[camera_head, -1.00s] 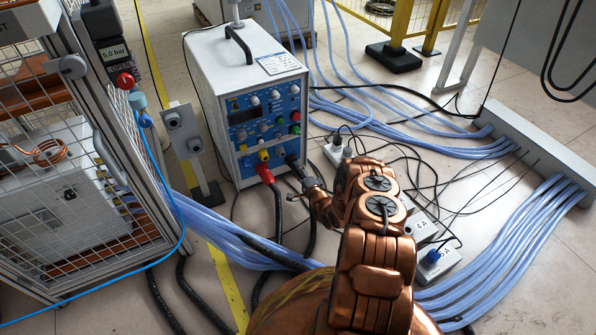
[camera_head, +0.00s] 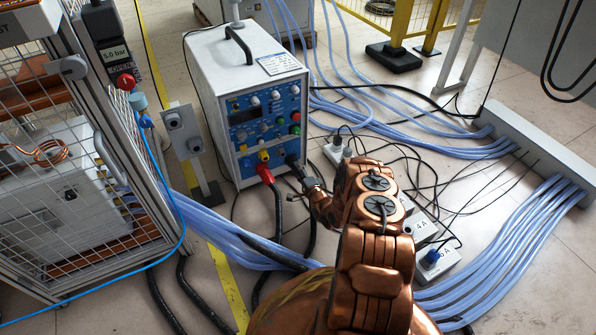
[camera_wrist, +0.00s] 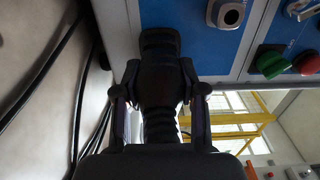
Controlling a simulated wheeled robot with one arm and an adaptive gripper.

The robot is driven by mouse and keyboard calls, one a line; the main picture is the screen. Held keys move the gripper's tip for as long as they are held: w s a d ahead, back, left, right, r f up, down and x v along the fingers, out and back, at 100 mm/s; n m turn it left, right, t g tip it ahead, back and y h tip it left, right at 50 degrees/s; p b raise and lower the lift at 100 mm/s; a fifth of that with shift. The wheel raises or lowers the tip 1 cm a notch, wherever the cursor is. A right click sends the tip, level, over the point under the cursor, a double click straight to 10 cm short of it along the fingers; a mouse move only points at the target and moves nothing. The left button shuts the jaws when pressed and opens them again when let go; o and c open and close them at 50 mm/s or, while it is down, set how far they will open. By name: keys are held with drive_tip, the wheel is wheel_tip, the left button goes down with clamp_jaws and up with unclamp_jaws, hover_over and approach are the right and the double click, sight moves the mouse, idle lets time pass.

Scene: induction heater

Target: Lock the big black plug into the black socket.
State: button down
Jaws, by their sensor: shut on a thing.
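The big black plug (camera_wrist: 160,82) fills the middle of the wrist view, with its ribbed cable running down from it. My gripper (camera_wrist: 160,90) is shut on it, one finger on each side. The plug's far end meets the black socket (camera_wrist: 160,38) at the lower edge of the blue panel; I cannot tell whether it is locked. In the head view my gripper (camera_head: 309,184) is at the lower right corner of the white heater unit's (camera_head: 245,100) front, and the black plug (camera_head: 293,161) shows there beside the red plug (camera_head: 265,174).
A green knob (camera_wrist: 270,63) and a red button (camera_wrist: 306,63) are to the right on the panel. Black cables hang below the unit. Blue hoses (camera_head: 460,150) and power strips (camera_head: 435,262) lie right of my arm. A wire-mesh cage (camera_head: 70,170) stands left.

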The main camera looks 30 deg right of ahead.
drive_tip(key=shift+w, duration=0.55)
idle(0.4)
drive_tip(key=shift+m, duration=0.8)
drive_tip(key=shift+b, duration=0.3)
drive_tip(key=shift+d+m, duration=0.1)
drive_tip(key=shift+m, duration=0.8)
drive_tip(key=shift+m, duration=0.6)
drive_tip(key=shift+w, duration=0.1)
drive_tip(key=shift+m, duration=0.4)
